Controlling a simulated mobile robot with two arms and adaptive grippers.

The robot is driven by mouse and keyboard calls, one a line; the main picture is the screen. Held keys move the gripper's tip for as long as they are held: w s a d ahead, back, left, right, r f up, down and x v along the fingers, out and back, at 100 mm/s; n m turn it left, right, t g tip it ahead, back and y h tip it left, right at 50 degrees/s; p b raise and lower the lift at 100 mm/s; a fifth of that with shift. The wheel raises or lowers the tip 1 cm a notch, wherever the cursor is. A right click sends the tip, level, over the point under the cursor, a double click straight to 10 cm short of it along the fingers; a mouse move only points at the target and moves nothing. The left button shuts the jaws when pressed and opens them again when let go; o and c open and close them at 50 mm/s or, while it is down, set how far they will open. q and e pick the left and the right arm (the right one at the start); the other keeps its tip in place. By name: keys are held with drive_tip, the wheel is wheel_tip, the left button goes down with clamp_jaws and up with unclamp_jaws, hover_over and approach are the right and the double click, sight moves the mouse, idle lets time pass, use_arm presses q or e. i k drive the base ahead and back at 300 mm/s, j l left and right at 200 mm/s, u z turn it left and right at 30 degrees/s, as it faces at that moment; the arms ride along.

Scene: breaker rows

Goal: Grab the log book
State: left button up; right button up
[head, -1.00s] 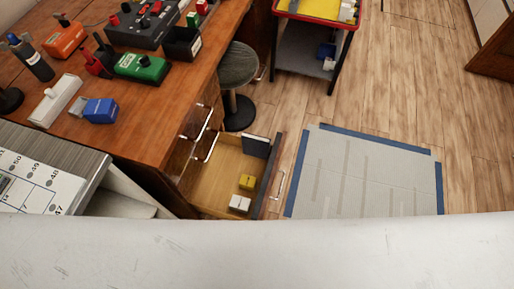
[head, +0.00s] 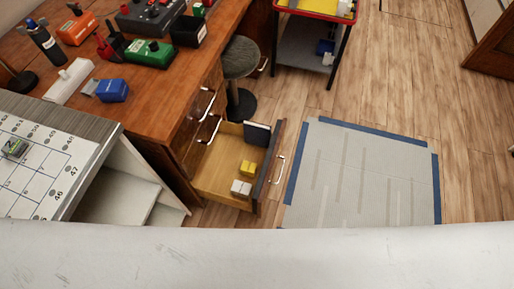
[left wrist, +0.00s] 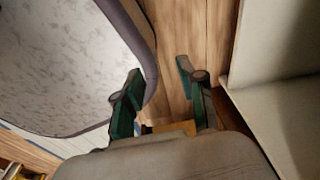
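A dark book (head: 257,133), which looks like the log book, stands at the far end of an open wooden drawer (head: 213,178) in the head view. Its cover is dark and a pale edge shows. A yellow box (head: 247,168) and a white box (head: 241,188) lie nearer in the same drawer. In the left wrist view my left gripper (left wrist: 158,72) has its two green fingers spread apart, with nothing held between them. The book cannot be made out there. Neither gripper shows in the head view.
The workbench (head: 150,95) holds several tools and boxes. A round stool (head: 240,60) stands behind the drawer. A red-rimmed cart (head: 310,55) is at the back. A numbered panel (head: 40,165) is at left. A grey mat with blue edging (head: 365,180) lies on open floor right of the drawer.

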sight(258, 134)
drive_tip(key=k+u, duration=0.1)
drive_tip(key=u, duration=0.35)
drive_tip(key=k+u, duration=0.1)
drive_tip(key=u, duration=0.35)
drive_tip(key=k+j+u, duration=0.1)
drive_tip(key=u, duration=0.3)
drive_tip(key=l+u, duration=0.2)
drive_tip(key=l, duration=0.4)
drive_tip(key=l+u, duration=0.2)
drive_tip(key=l, duration=0.4)
drive_tip(key=l+u, duration=0.2)
drive_tip(key=l, duration=0.4)
drive_tip(key=k+l+u, duration=0.2)
drive_tip(key=l, duration=0.35)
drive_tip(key=k+l, duration=0.1)
drive_tip(key=l, duration=0.5)
drive_tip(key=k+l, duration=0.1)
drive_tip(key=l, duration=0.55)
